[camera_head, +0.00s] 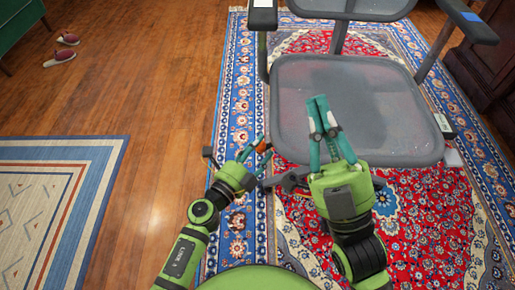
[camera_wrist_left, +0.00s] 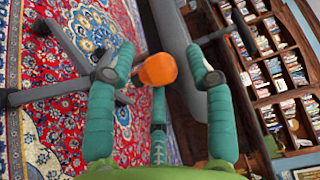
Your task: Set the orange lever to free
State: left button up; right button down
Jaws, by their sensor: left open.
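The orange lever (camera_head: 262,147) sticks out at the left side of a grey office chair (camera_head: 355,110), by the seat's front left corner. In the left wrist view its orange knob (camera_wrist_left: 156,69) lies between my spread fingers, with clear gaps at both sides. My left gripper (camera_head: 253,150) is open around the lever and does not grip it. Its teal fingers also show in the wrist view (camera_wrist_left: 158,75). My right gripper (camera_head: 318,101) is over the chair seat, with its fingertips together and nothing seen between them.
The chair stands on a red and blue patterned rug (camera_head: 420,215). A bookcase (camera_wrist_left: 280,75) shows in the wrist view.

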pick_arm(q)
jog(key=shift+w, duration=0.1)
pick_arm(e)
jog(key=shift+s, duration=0.1)
jog(key=shift+r, duration=0.1)
pick_arm(q)
grip_shut()
